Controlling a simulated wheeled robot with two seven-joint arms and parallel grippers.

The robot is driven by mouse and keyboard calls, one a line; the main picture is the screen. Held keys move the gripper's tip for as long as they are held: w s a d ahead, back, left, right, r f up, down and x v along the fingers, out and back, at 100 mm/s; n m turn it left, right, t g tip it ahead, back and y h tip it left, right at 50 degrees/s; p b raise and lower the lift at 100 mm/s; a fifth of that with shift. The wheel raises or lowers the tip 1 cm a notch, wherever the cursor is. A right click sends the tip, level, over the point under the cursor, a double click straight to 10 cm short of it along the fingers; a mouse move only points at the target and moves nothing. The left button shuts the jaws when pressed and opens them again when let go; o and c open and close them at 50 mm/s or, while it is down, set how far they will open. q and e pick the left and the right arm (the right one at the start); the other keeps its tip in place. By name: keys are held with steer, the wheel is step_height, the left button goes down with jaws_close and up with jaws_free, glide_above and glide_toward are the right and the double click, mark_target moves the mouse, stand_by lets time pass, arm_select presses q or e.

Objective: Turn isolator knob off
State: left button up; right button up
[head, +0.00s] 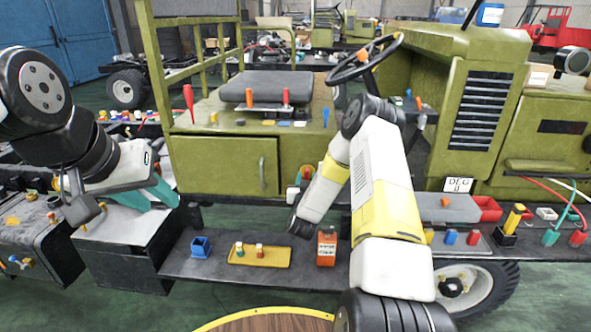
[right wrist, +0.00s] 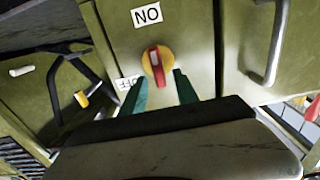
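The isolator knob (right wrist: 158,66) shows in the right wrist view as a red handle on a round yellow plate, set on an olive green panel. A white label (right wrist: 147,15) beyond it reads ON upside down, and the handle lies roughly in line with it. An upside-down OFF label (right wrist: 127,83) is partly covered by a finger. My right gripper (right wrist: 160,88) is open, with teal fingertips apart on either side of the knob's near end; I cannot tell whether they touch it. My left gripper (head: 150,195) is open and empty over a grey box at the left.
A metal door handle (right wrist: 268,42) stands out right of the knob. In the head view, a low dark shelf holds a yellow tray (head: 259,257), a blue holder (head: 201,247) and an orange box (head: 327,247). The olive vehicle's seat and steering wheel (head: 364,60) rise behind.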

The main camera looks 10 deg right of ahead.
mark_target(307, 175)
steer(key=shift+x, duration=1.65)
steer(key=shift+c, duration=0.5)
jaws_close()
